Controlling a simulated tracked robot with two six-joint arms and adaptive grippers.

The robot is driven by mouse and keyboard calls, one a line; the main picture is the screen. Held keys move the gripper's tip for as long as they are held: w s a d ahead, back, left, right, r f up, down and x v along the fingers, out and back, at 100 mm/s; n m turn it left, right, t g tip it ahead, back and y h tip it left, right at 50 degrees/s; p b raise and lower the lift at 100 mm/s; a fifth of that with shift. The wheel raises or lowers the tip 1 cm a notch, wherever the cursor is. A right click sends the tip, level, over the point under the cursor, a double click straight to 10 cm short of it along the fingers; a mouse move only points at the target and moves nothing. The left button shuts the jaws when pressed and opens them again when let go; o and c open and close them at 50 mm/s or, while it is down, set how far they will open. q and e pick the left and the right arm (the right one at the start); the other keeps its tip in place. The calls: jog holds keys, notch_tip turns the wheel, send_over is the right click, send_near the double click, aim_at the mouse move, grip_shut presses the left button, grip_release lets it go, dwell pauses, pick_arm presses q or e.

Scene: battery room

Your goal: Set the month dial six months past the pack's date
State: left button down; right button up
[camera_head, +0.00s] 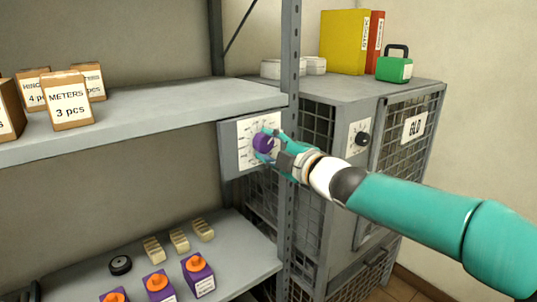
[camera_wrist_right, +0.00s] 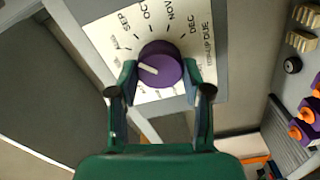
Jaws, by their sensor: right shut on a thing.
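The month dial has a purple knob (camera_head: 262,143) on a white printed plate (camera_head: 245,130), fixed to a grey panel at the shelf post. My right gripper (camera_head: 268,146) is shut on the knob. In the right wrist view its two fingers (camera_wrist_right: 158,88) flank the knob (camera_wrist_right: 160,65). SEP, OCT, NOV and DEC read along the plate (camera_wrist_right: 110,35) there, with DUE at the right. The knob's white pointer aims left and slightly up, below SEP; the mark it meets is unclear near a finger. Purple packs with orange tops (camera_head: 198,275) stand on the lower shelf; their label dates are unreadable. My left gripper is not in view.
A grey mesh cabinet (camera_head: 350,92) marked GLD stands right of the dial, with a small black knob (camera_head: 362,139). Binders (camera_head: 345,40) and a green case (camera_head: 394,68) sit on top. Cartons (camera_head: 68,103) stand on the upper shelf (camera_head: 160,108). A grey post (camera_head: 289,80) rises beside the dial.

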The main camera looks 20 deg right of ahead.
jog(key=shift+a+f+n, duration=0.15)
jog(key=shift+f+n, duration=0.15)
jog(key=shift+n, duration=0.4)
jog(key=shift+b, duration=0.3)
jog(key=o, duration=1.2)
jog(key=shift+c, duration=0.2)
jog(key=shift+r, duration=0.1)
jog(key=shift+s, duration=0.1)
jog(key=shift+s+d+r, duration=0.1)
jog(key=shift+s+d, duration=0.2)
jog(key=shift+s, duration=0.15)
jog(key=v, duration=1.1)
jog(key=shift+a, duration=0.1)
